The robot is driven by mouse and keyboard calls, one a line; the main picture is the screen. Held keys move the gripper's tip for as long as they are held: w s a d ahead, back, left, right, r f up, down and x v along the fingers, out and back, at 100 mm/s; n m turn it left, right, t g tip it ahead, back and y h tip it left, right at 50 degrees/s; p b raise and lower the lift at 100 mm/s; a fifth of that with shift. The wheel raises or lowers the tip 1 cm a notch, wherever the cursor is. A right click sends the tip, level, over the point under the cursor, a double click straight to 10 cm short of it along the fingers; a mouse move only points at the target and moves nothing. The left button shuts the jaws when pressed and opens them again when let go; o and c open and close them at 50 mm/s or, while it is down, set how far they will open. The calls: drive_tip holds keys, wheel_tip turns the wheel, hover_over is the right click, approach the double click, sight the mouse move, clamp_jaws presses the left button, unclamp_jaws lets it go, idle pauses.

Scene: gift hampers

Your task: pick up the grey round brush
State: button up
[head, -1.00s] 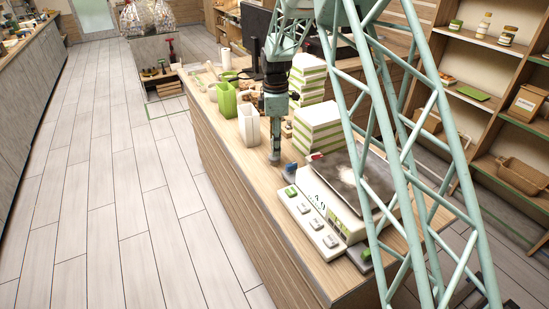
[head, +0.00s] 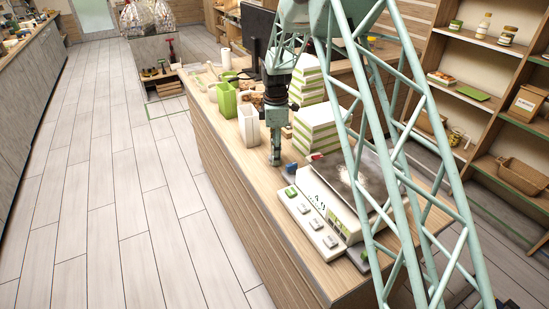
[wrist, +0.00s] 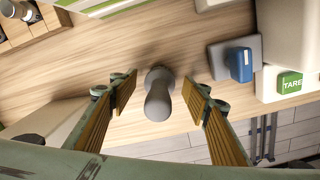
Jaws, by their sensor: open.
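The grey round brush (wrist: 158,96) shows in the middle of the wrist view, seen end-on from above, with a rounded knob toward the bottom of the picture. My gripper (wrist: 160,104) is open, with one ridged finger on each side of the brush. Gaps show between the brush and both fingers. In the head view my gripper (head: 276,160) points down at the wooden counter, just left of the scale. I cannot make out the brush there.
The scale (head: 330,205) stands close by, and its green TARE button (wrist: 289,83) shows in the wrist view. A grey block with a blue piece (wrist: 240,65) lies right of the brush. A white container (head: 249,126) and stacked boxes (head: 316,132) stand behind. The floor left is clear.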

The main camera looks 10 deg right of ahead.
drive_tip(key=shift+f, duration=1.15)
drive_tip(key=shift+c, duration=0.8)
drive_tip(key=c, duration=0.8)
